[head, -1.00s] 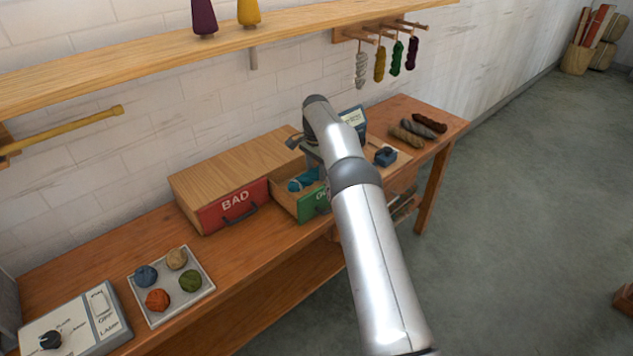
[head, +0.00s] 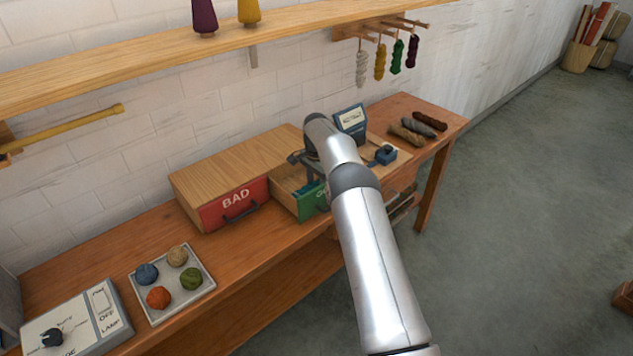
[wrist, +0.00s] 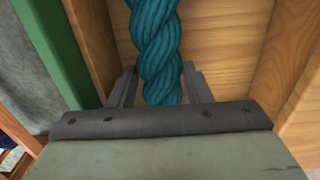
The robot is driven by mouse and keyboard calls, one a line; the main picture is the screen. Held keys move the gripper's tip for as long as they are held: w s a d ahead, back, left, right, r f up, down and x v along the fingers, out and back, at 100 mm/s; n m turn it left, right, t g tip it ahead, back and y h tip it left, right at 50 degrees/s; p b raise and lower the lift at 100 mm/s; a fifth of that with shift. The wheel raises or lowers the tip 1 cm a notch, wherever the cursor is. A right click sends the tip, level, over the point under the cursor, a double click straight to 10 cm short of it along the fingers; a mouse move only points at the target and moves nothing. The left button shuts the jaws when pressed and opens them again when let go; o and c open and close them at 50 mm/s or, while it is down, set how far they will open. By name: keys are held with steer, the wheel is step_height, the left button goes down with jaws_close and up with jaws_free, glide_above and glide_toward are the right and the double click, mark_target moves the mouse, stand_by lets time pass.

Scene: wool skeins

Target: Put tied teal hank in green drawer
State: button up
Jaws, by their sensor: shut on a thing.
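The tied teal hank (wrist: 157,45) is a thick twisted strand, seen between my gripper's two dark fingers (wrist: 160,82) in the wrist view. My gripper is shut on it. The green drawer (head: 312,203) is pulled out, and its pale wooden inside shows around the hank in the wrist view; its green front (wrist: 52,50) is at the left there. In the head view my gripper (head: 308,183) is over or in the open drawer, and my arm hides part of it. Whether the hank touches the drawer floor is unclear.
A red drawer marked BAD (head: 232,204) is shut to the left. A tray (head: 207,290) holds several yarn balls. A scale-like device with a display (head: 350,119) stands behind my arm. Brown and grey skeins (head: 418,128) lie at the right end of the bench.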

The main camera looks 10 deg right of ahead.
steer(key=o, duration=0.8)
steer(key=shift+f, duration=0.1)
step_height(320, 180, up, 12)
step_height(320, 180, up, 8)
steer(key=n, duration=0.2)
glide_above(316, 183)
steer(key=s, duration=0.5)
steer(key=s+r+n, duration=0.4)
steer(key=s+r, duration=0.2)
steer(key=s, duration=0.7)
steer(key=s+f+n, duration=0.2)
steer(key=s, duration=0.9)
steer(key=s+f+n, duration=0.2)
steer(key=s+f, duration=0.1)
steer(key=s, duration=0.8)
steer(key=s+f+n, duration=0.1)
steer(key=s+f, duration=0.1)
steer(key=s, duration=0.8)
steer(key=shift+s+a+f+n+t, duration=0.25)
steer(key=shift+s+a+n+t, duration=0.05)
steer(key=shift+s+a+n, duration=0.1)
